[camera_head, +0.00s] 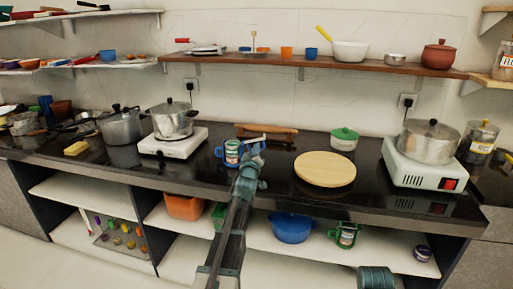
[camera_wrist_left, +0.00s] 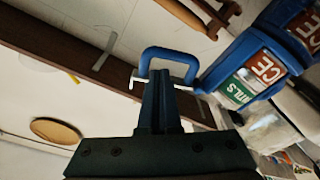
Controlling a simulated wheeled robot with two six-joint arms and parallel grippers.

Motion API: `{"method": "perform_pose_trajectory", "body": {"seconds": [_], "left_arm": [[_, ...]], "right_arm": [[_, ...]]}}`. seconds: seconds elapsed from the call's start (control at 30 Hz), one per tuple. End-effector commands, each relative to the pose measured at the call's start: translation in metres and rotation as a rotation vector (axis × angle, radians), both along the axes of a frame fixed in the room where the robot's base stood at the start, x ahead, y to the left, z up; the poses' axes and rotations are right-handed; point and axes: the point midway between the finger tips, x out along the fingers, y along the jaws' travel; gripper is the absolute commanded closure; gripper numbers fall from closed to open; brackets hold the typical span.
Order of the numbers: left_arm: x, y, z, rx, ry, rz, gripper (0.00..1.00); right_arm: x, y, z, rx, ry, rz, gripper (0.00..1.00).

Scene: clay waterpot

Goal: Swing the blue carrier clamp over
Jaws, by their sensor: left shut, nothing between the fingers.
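The blue carrier (camera_head: 219,152) stands on the dark counter with a labelled can in it. In the left wrist view, blue labelled containers (camera_wrist_left: 240,80) show at the right. The blue clamp (camera_wrist_left: 168,52), a rounded loop with a thin metal rod, stands out from their side. My left gripper (camera_head: 258,150) reaches over the counter at the carrier's right side. Its shut fingers (camera_wrist_left: 165,80) point into the loop, with nothing held between them. Whether they touch the clamp I cannot tell. My right gripper is out of view.
A round wooden board (camera_head: 325,169) lies to the right, with a green lidded pot (camera_head: 344,139) behind it. A white stove with a steel pot (camera_head: 171,121) stands left. A rolling pin (camera_head: 266,131) lies behind. A green carrier (camera_head: 345,235) sits on the lower shelf.

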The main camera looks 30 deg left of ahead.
Motion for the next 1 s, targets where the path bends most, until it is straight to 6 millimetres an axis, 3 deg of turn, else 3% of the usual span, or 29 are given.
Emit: {"method": "perform_pose_trajectory", "body": {"seconds": [0.4, 1.0], "left_arm": [[-0.062, -0.031, -0.011, 0.001, 0.000, -0.005, 1.00], [-0.066, -0.033, -0.011, 0.001, 0.002, -0.005, 1.00]], "right_arm": [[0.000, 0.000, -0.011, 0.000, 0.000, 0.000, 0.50], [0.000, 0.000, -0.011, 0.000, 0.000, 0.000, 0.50]]}}
